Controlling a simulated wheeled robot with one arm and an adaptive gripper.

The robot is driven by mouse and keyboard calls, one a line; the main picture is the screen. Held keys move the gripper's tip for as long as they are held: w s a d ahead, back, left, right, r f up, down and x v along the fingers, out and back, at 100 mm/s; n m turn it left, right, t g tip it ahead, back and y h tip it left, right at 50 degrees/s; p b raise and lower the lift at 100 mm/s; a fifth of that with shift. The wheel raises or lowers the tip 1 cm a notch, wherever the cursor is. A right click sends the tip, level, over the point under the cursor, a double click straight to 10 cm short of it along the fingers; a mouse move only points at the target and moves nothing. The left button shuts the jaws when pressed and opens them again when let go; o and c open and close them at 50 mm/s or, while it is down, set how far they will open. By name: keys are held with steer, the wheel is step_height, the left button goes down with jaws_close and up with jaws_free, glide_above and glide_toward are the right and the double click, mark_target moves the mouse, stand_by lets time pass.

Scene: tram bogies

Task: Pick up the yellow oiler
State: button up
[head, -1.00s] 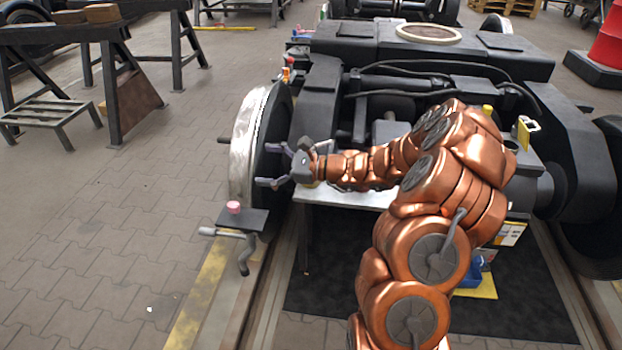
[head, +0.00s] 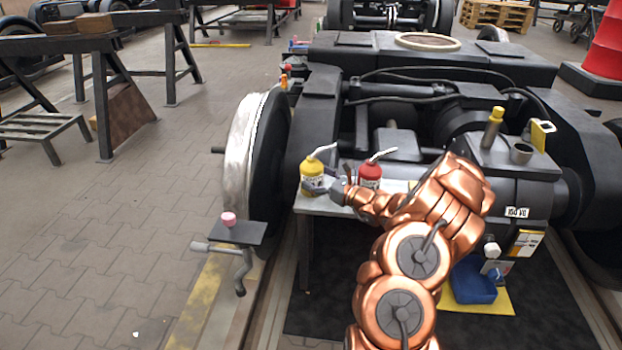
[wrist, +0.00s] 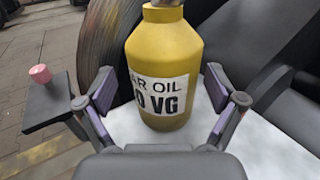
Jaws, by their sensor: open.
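The yellow oiler (head: 312,178) stands upright on a light grey shelf (head: 318,206) beside the wheel, its pale spout pointing up and right. In the wrist view the yellow oiler (wrist: 163,65) fills the middle, with a white label reading "AR OIL" and "VG"; its top is cut off. My gripper (head: 325,190) is at the oiler's near right side in the head view. In the wrist view my gripper (wrist: 160,100) is open, with one finger on each side of the oiler and gaps visible to both. A red oiler (head: 369,176) stands just right of it.
A black wheel with a bright rim (head: 245,150) stands left of the shelf. A pink object (head: 228,219) sits on a small dark plate in front. A blue bin (head: 474,281) lies lower right.

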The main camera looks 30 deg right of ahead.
steer(key=b+x, duration=0.1)
steer(key=x, duration=0.2)
steer(key=shift+w+d+b, duration=0.1)
steer(key=shift+w+b, duration=0.3)
steer(key=shift+w, duration=0.05)
steer(key=shift+w+r, duration=0.1)
steer(key=shift+w, duration=0.25)
steer(key=c, duration=1.5)
